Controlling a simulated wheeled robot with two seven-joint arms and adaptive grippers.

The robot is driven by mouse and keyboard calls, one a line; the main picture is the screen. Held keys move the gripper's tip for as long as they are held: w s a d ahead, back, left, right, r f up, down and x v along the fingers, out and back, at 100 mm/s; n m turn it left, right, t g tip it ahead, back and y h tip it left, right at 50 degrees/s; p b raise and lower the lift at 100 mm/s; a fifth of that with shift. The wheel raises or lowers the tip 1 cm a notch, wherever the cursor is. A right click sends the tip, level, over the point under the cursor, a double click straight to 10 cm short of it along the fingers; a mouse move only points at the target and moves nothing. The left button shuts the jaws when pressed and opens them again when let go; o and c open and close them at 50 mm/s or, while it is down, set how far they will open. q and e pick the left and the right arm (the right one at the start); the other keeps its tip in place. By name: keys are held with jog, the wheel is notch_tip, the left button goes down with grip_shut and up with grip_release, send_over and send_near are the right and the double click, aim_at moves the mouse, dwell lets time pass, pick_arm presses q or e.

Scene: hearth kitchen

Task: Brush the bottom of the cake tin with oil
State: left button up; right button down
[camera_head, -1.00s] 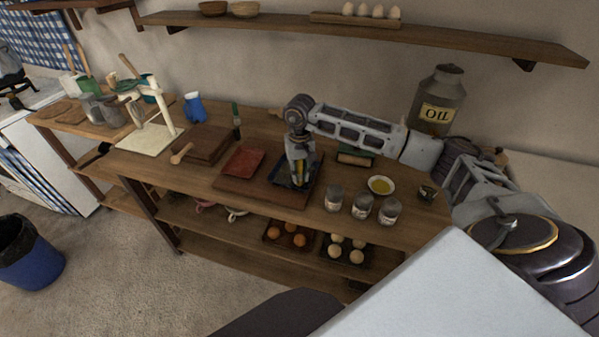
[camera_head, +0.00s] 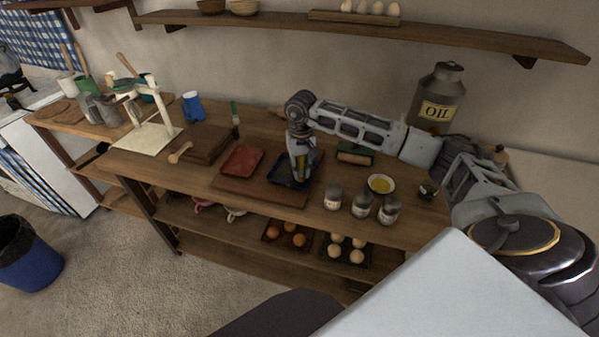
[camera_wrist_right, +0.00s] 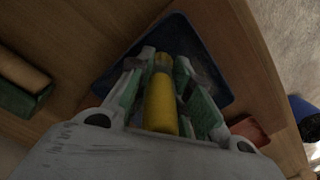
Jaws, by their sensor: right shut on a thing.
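The dark blue square tin (camera_head: 277,174) lies on a brown board on the workbench, partly covered by my right gripper. In the right wrist view the tin (camera_wrist_right: 213,83) lies beneath the fingers. My right gripper (camera_head: 302,178) points down over the tin, shut on a yellow handle (camera_wrist_right: 160,102), which appears to be the brush. The brush's tip is hidden, so I cannot tell whether it touches the tin's bottom. A small bowl of yellow oil (camera_head: 381,184) stands right of the tin. My left gripper is not in view.
A red square tin (camera_head: 242,160) lies left of the blue one on the board (camera_head: 262,190). Several jars (camera_head: 361,204) stand at the front edge. A large oil can (camera_head: 439,98) stands at the back right.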

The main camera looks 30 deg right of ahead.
jog(key=shift+w+d, duration=0.55)
jog(key=shift+d, duration=0.2)
jog(key=shift+w+b, duration=0.1)
jog(key=shift+b, duration=0.2)
jog(key=shift+w+d+b, duration=0.3)
jog(key=shift+w+d, duration=0.15)
jog(key=shift+d, duration=0.25)
jog(key=shift+w+d, duration=0.3)
jog(key=shift+d, duration=0.05)
jog(key=shift+w+d, duration=0.25)
jog(key=shift+d, duration=0.1)
jog(key=shift+b, duration=0.3)
jog(key=shift+s+a, duration=0.1)
